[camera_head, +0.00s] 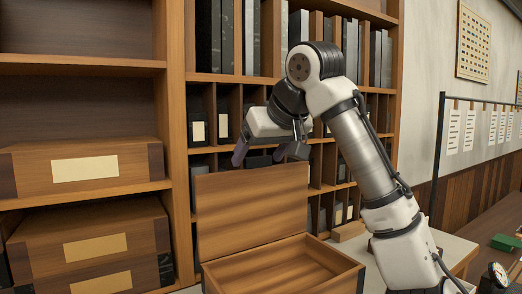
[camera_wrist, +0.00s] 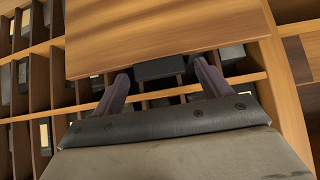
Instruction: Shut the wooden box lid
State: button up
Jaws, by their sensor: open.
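The wooden box (camera_head: 340,272) stands on a light table at the bottom centre of the head view, its empty-looking inside partly visible. Its lid (camera_head: 250,208) is raised, standing nearly upright at the back of the box. My gripper (camera_head: 267,156) is open above the lid's top edge, with its two dark fingers apart. In the wrist view the lid (camera_wrist: 165,35) fills the top middle, and my gripper (camera_wrist: 163,82) has its fingers spread near the lid's edge. Whether the fingers touch the lid cannot be told.
A wooden shelf unit (camera_head: 175,130) with pigeonholes and binders stands close behind the lid. Closed wooden boxes (camera_head: 85,240) sit on shelves at left. A small wooden block (camera_head: 348,231) lies on the table (camera_head: 455,246) behind the box. A rack with hanging papers is at right.

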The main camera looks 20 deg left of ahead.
jog(key=shift+f, duration=0.1)
jog(key=c, duration=1.4)
jog(key=shift+b, duration=0.3)
